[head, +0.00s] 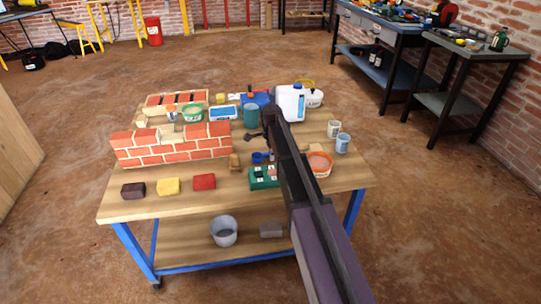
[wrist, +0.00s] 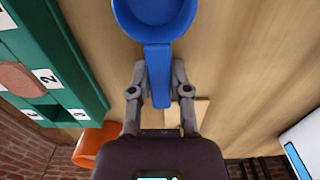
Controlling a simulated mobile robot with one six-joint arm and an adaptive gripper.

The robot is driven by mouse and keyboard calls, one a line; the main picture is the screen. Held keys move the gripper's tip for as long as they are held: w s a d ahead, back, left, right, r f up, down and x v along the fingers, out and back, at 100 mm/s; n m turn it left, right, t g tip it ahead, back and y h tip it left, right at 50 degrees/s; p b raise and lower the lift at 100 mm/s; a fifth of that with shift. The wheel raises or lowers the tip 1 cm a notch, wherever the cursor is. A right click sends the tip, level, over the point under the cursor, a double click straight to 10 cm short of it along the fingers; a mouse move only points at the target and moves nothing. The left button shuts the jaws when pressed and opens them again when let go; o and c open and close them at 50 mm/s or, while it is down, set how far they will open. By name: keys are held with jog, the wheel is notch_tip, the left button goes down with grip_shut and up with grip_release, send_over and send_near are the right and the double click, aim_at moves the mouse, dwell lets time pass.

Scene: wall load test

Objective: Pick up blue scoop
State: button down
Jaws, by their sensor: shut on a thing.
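The blue scoop (wrist: 156,18) shows at the top of the wrist view, its round bowl cut off by the frame edge. Its handle points down the picture between the two fingers of my gripper (wrist: 159,75). My gripper is shut on the handle, one finger on each side. In the head view the scoop (head: 259,157) is a small blue shape on or just over the wooden table (head: 118,206), beside my dark arm. My arm hides much of the gripper there. I cannot tell whether the scoop is clear of the table.
A green numbered box (head: 262,178) is close to the scoop, with an orange-rimmed bowl (head: 320,164) to the right. A brick wall piece (head: 170,150) stands left. A white jug (head: 291,103) stands behind, and two cups (head: 343,143) stand at right.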

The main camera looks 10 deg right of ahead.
jog(key=shift+r+p, duration=4.75)
jog(key=shift+r, duration=0.1)
jog(key=shift+a, duration=0.1)
